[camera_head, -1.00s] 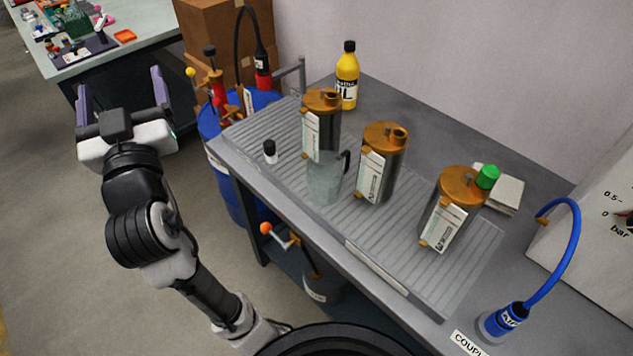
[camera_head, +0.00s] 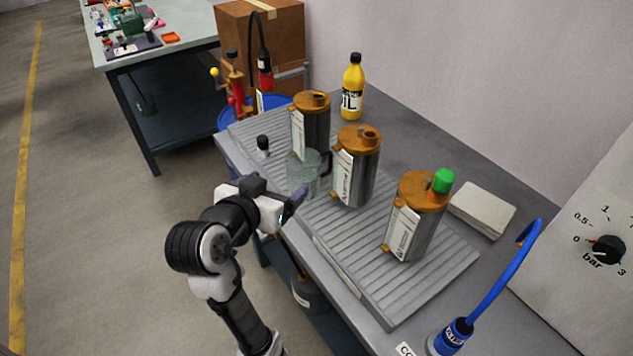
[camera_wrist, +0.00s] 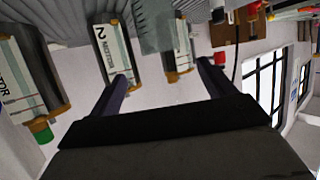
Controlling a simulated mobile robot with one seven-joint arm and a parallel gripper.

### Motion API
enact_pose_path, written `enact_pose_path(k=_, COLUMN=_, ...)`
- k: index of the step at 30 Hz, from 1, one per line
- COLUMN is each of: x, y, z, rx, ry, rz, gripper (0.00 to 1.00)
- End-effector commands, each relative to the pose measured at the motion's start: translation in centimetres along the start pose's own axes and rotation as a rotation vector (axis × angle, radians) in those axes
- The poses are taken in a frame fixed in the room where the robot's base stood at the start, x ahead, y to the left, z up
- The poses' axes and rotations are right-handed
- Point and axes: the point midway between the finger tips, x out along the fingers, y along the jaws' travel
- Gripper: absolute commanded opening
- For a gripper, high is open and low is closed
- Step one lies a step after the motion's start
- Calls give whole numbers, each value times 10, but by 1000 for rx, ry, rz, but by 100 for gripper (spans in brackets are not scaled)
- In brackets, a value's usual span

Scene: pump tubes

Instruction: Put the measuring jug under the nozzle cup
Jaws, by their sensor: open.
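The measuring jug (camera_head: 303,175) is clear with a dark handle on its right side. It stands upright on the ribbed tray (camera_head: 440,268), in front of the left and middle metal cylinders. My gripper (camera_head: 278,193) is open and empty, at the tray's front edge, just left of and nearer than the jug. In the wrist view its two fingers (camera_wrist: 160,75) are spread apart. A pale clear shape between two cylinders there looks like the jug (camera_wrist: 153,25). I cannot tell which part is the nozzle cup; each cylinder has an orange-brown cap and a small orange fitting low down.
The left (camera_head: 312,125), middle (camera_head: 368,165) and right (camera_head: 425,222) cylinders stand in a row on the tray. A small black-capped vial (camera_head: 263,146) is left of the jug. A yellow bottle (camera_head: 352,88) stands behind. A blue hose (camera_head: 502,280) rises at the right.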

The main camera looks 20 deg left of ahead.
Motion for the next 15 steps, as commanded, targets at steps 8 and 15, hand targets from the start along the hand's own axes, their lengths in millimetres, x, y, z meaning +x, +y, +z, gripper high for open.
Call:
enact_pose_path(k=8, x=42, y=2, z=1, rx=0, ry=-8, rz=11, gripper=82)
enact_pose_path(k=15, x=80, y=2, z=1, rx=0, ry=-6, rz=7, gripper=82)
